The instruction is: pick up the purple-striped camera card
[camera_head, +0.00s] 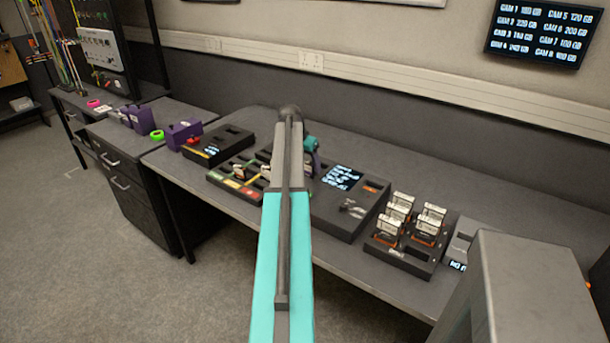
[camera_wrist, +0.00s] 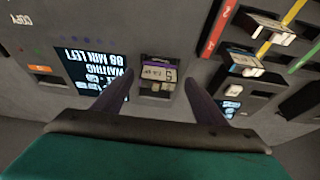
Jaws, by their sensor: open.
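The purple-striped camera card (camera_wrist: 157,73) shows in the wrist view, with a pale label and a purple band at its upper edge. It sits in a slot of a dark panel, beside a lit screen (camera_wrist: 92,72). My gripper (camera_wrist: 159,82) is open, with one finger on either side of the card in the picture. I see no contact, and the depth between fingertips and card is hard to judge. In the head view my arm hides the card, and only part of my teal wrist (camera_head: 310,145) shows beyond it.
In the wrist view, other cards (camera_wrist: 243,62) sit in a rack with red, yellow and green stripes at the right. In the head view, a dark holder (camera_head: 405,262) with several upright cards stands to the right. Purple boxes (camera_head: 183,134) stand left. The desk's back right is clear.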

